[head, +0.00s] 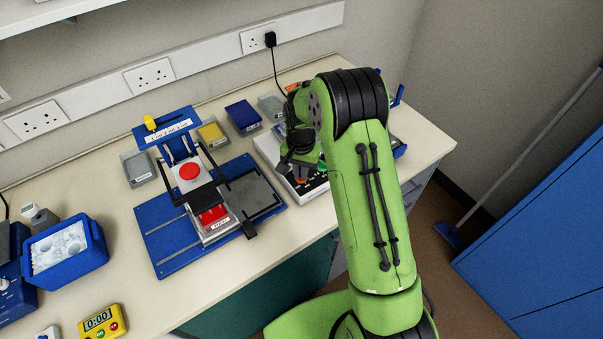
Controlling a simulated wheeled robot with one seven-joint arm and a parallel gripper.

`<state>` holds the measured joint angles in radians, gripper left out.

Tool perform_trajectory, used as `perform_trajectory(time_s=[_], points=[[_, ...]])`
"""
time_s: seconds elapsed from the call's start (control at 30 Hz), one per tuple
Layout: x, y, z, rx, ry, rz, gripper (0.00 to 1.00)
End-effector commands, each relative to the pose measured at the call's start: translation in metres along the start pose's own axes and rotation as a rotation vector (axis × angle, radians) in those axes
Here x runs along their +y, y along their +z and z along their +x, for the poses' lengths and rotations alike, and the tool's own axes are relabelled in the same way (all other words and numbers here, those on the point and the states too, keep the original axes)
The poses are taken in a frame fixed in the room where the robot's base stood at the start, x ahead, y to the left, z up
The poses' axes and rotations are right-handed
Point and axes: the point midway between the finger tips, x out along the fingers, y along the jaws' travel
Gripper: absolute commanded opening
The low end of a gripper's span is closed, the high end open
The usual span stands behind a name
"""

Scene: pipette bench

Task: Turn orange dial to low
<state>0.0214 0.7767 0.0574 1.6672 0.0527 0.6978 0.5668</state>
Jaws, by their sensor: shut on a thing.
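My gripper (300,168) is low over a white device with a dark top panel (268,151) on the right part of the bench. It points down and is shut on what seems to be the orange dial on that panel. My gripper and green arm hide the dial itself, so its pointer and setting cannot be read. Small orange and white marks show on the panel by the gripper.
A blue-based press with a red button (190,172) stands left of the device. Small yellow, blue and grey boxes line the back. A blue ice bucket (67,254) and yellow timer (102,321) sit at the left. A black plug (270,39) trails a cable behind the device.

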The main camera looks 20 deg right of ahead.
Motion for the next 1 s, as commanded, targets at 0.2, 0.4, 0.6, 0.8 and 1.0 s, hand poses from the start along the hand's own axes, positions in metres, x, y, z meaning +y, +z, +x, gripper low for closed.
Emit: perform_trajectory(time_s=[0.2,0.4,0.6,0.8,1.0], points=[[-0.0006,-0.0009,0.0001,0.002,-0.002,0.105,0.0],[-0.001,-0.0008,-0.0003,0.002,-0.002,0.154,0.0],[-0.001,-0.0008,-0.0006,0.002,-0.002,0.169,0.0],[-0.001,-0.0007,-0.0007,0.002,-0.001,0.17,0.0],[-0.0009,-0.0006,-0.0007,0.001,-0.001,0.169,0.26]])
